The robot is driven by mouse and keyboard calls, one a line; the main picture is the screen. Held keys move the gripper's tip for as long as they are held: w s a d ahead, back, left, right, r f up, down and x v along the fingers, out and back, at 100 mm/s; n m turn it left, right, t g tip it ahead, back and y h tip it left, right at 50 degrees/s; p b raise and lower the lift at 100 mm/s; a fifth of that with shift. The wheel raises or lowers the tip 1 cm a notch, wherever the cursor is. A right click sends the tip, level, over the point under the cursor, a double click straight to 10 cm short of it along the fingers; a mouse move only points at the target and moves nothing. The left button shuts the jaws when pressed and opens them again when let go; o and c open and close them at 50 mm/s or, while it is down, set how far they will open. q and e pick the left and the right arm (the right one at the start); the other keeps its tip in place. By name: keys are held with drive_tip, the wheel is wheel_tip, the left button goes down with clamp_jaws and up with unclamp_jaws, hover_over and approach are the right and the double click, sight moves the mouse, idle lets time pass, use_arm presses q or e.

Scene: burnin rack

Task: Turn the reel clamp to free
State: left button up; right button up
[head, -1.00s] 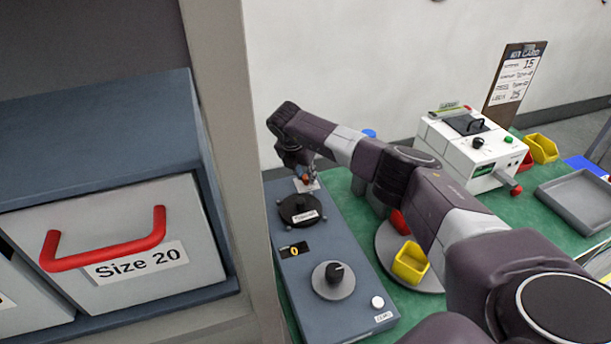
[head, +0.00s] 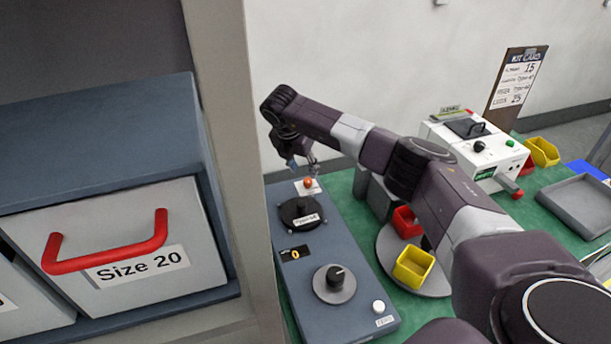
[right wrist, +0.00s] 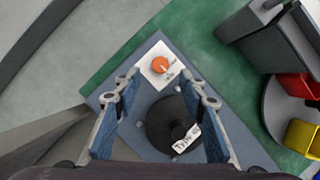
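The reel clamp looks to be the small orange knob (head: 308,182) on a white label plate at the far end of a blue-grey panel (head: 345,245). In the right wrist view the orange knob (right wrist: 160,65) lies ahead, beyond the fingertips. A black reel (head: 300,213) with a label sits just nearer on the panel; it also shows in the right wrist view (right wrist: 168,122). My right gripper (head: 302,168) is above the panel's far end, apart from the knob. Its blue-padded fingers (right wrist: 163,88) are spread and empty. My left gripper is not in view.
A dial (head: 334,282), a small display (head: 295,254) and a white button (head: 378,306) are on the panel's near part. Red (head: 406,221) and yellow (head: 413,266) bins stand right of it. A shelf with a Size 20 drawer (head: 120,255) blocks the left.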

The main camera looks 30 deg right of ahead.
drive_tip(key=v, duration=0.5)
drive_tip(key=shift+a+r, duration=0.1)
drive_tip(key=shift+r, duration=0.25)
